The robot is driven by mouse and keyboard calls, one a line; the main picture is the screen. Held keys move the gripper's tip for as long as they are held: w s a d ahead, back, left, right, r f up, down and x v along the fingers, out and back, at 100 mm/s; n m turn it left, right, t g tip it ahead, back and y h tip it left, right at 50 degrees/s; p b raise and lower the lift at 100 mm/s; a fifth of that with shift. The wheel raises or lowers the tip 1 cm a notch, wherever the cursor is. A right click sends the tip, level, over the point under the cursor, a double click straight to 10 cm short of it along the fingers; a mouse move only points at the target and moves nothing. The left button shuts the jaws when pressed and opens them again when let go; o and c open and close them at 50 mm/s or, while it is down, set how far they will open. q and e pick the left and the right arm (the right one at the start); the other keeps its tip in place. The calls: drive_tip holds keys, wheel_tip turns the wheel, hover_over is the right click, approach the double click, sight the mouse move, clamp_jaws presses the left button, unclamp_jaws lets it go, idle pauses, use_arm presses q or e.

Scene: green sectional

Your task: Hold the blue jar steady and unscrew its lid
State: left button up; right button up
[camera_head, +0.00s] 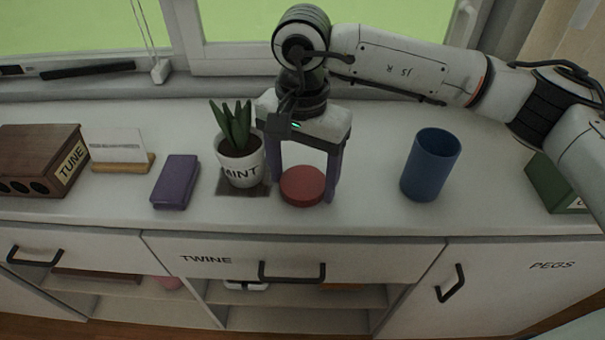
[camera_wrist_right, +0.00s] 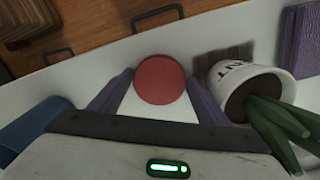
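The blue jar (camera_head: 431,165) stands upright on the counter to the right of my right gripper. Its top is open and no lid is on it. It also shows at the left edge of the wrist view (camera_wrist_right: 35,122). A red round lid-like disc (camera_head: 303,184) lies flat on the counter. My right gripper (camera_head: 304,192) points down over the disc, its purple fingers open on either side. In the right wrist view the disc (camera_wrist_right: 160,80) sits between the fingertips (camera_wrist_right: 158,93), with small gaps visible. My left gripper is not in view.
A plant pot marked MINT (camera_head: 239,162) stands close left of my right gripper. Further left are a purple box (camera_head: 176,182), a card on a wooden stand (camera_head: 122,163) and a wooden TUNE box (camera_head: 38,160). A green box (camera_head: 552,183) is at right. Counter around the jar is clear.

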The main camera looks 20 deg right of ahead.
sight(302, 183)
drive_tip(key=shift+r, duration=0.1)
drive_tip(key=shift+r+p, duration=0.25)
drive_tip(key=shift+p, duration=0.1)
wheel_tip(302, 183, up, 12)
drive_tip(key=b, duration=0.1)
drive_tip(key=shift+f, duration=0.2)
